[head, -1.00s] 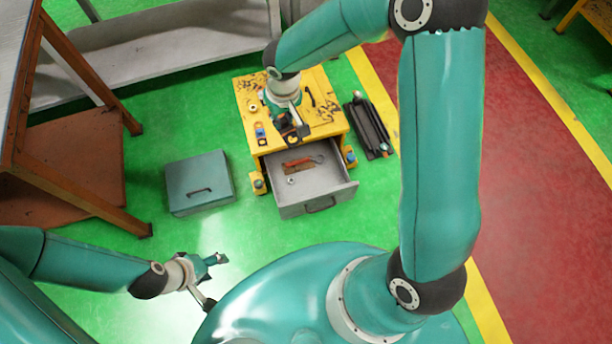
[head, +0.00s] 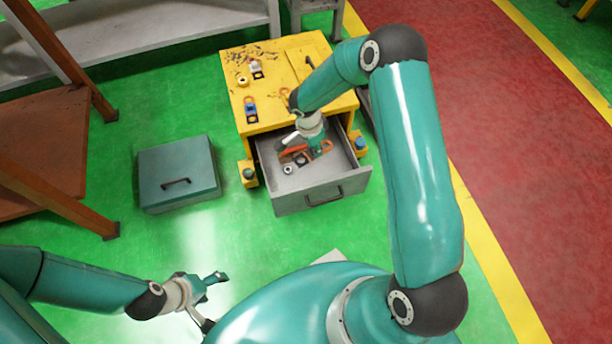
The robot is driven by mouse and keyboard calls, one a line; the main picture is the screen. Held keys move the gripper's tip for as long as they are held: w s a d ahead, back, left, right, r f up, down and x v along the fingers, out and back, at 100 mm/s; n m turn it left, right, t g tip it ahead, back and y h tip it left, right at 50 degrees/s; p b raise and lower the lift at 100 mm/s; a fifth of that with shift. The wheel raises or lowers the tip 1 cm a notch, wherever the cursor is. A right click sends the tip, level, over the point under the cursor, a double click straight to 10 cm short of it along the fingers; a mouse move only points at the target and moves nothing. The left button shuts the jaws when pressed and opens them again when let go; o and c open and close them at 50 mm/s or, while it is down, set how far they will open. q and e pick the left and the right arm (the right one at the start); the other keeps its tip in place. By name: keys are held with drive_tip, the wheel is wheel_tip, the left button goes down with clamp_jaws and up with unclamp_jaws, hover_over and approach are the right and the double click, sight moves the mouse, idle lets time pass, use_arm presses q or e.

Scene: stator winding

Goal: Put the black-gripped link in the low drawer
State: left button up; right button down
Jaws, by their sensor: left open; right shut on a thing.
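The low drawer (head: 322,196) of the yellow cabinet (head: 283,118) is pulled open, a grey box facing front. My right gripper (head: 310,151) reaches down into it from above, shut on a small dark piece (head: 302,159), which appears to be the black-gripped link. The arm and gripper hide part of it, and I cannot tell whether it touches the drawer floor. An orange-handled tool (head: 293,150) and a small ring (head: 288,170) lie beside it in the drawer. My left gripper (head: 214,301) is open and empty, low at left, away from the cabinet.
On the cabinet top are a blue-and-orange link (head: 250,109), a dark-and-white link (head: 256,69) and a yellow ring (head: 242,80). A closed grey-green box (head: 178,172) stands on the floor left of the drawer.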

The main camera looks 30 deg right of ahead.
drive_tip(key=f+m+b, duration=0.1)
drive_tip(key=f+b, duration=0.1)
drive_tip(key=f, duration=0.5)
drive_tip(key=d+f+m+b, duration=0.1)
drive_tip(key=f+b, duration=0.2)
drive_tip(key=f, duration=0.5)
drive_tip(key=f+m+b, duration=0.1)
drive_tip(key=f+b, duration=0.2)
drive_tip(key=f, duration=0.4)
drive_tip(key=shift+s+d+f, duration=0.25)
drive_tip(key=shift+d+f, duration=0.1)
drive_tip(key=shift+f, duration=0.05)
use_arm(q)
wheel_tip(320, 180, down, 12)
drive_tip(key=b, duration=0.1)
drive_tip(key=shift+r+b, duration=0.15)
drive_tip(key=shift+b, duration=0.2)
use_arm(e)
drive_tip(key=shift+f, duration=2.45)
drive_tip(key=c, duration=1)
unclamp_jaws()
drive_tip(key=shift+f, duration=0.1)
